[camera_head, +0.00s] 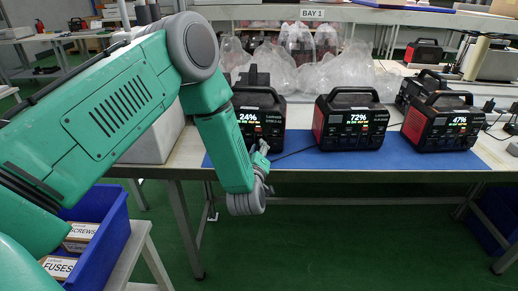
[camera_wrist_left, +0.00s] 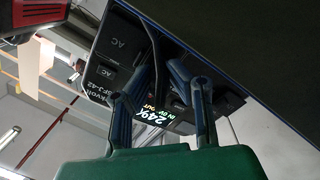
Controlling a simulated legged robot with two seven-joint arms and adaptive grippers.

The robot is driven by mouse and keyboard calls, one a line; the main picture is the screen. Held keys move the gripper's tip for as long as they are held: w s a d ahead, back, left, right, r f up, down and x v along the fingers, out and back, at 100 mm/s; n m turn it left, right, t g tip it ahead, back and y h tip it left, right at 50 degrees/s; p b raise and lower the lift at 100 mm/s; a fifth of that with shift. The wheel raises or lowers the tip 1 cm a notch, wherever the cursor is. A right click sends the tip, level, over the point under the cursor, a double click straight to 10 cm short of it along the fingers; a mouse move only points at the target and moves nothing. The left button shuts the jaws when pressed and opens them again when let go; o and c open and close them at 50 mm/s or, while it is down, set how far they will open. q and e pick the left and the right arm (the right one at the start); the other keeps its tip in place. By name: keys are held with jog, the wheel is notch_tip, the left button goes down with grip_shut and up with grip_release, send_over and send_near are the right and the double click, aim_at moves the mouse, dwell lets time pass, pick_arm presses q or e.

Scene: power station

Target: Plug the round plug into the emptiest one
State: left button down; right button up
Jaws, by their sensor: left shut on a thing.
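Three black-and-red power stations stand in a row on the blue mat (camera_head: 345,160). The left power station (camera_head: 258,108) reads 24%, the middle power station (camera_head: 350,118) 72%, the right power station (camera_head: 442,122) 47%. My left gripper (camera_head: 262,152) is at the lower front of the 24% unit, shut on the plug, which is mostly hidden between the fingers. The wrist view shows the gripper (camera_wrist_left: 158,76) close against the front of the 24% station (camera_wrist_left: 115,68), with a dark cable at the fingers. I cannot tell whether the plug is in a socket. My right gripper is not in view.
Clear plastic bags (camera_head: 335,75) lie behind the stations. Another black station (camera_head: 424,52) stands farther back. A blue bin (camera_head: 110,245) with boxes labelled screws and fuses sits at the lower left. Cables lie at the table's right end.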

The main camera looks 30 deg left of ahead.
pick_arm(q)
jog(key=shift+w+a, duration=0.1)
jog(key=shift+w, duration=0.1)
jog(key=c, duration=1.4)
grip_release()
jog(key=shift+c, duration=0.2)
jog(key=shift+s, duration=0.3)
jog(key=v, duration=1.1)
jog(key=shift+s, duration=0.1)
jog(key=shift+f, duration=0.1)
